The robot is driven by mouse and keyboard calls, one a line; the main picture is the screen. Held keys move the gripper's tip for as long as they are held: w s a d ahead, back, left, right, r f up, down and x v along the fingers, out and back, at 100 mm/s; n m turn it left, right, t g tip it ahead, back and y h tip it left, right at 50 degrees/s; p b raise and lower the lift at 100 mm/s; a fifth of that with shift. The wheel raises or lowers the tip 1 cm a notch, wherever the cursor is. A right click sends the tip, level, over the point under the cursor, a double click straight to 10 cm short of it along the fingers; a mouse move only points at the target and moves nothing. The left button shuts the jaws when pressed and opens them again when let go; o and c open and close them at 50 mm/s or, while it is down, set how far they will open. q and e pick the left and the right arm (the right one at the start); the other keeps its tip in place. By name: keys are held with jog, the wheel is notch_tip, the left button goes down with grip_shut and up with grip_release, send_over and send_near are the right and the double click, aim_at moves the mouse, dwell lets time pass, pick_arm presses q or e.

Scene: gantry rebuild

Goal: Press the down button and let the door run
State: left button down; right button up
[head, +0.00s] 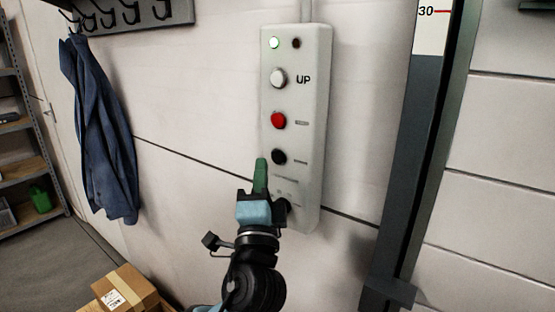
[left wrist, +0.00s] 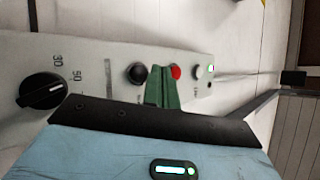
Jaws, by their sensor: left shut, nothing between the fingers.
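A pale control box (head: 311,130) is on the wall. It bears a white button (head: 279,78) marked UP, a red button (head: 279,120) and, lowest of the three, a black button (head: 279,156) whose label I cannot read. The black button also shows in the left wrist view (left wrist: 137,74). My left gripper (head: 261,172) is shut and empty, its green fingertips just below and left of the black button in the head view. In the left wrist view its fingers (left wrist: 163,92) overlap the box between the black and red buttons. I cannot tell whether they touch the box.
A rotary knob (left wrist: 41,92) sits lower on the box, mostly behind my gripper in the head view. One lamp (head: 274,43) is lit; the other (head: 296,43) is dark. A dark door rail (head: 408,150) stands right. A blue coat (head: 100,130) hangs left, above a cardboard box (head: 125,290).

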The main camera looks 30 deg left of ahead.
aim_at(278, 157)
pick_arm(q)
jog(key=shift+w+d, duration=0.1)
jog(key=shift+w, duration=0.7)
jog(key=shift+w, duration=0.15)
dwell(1.5)
jog(key=shift+w, duration=0.3)
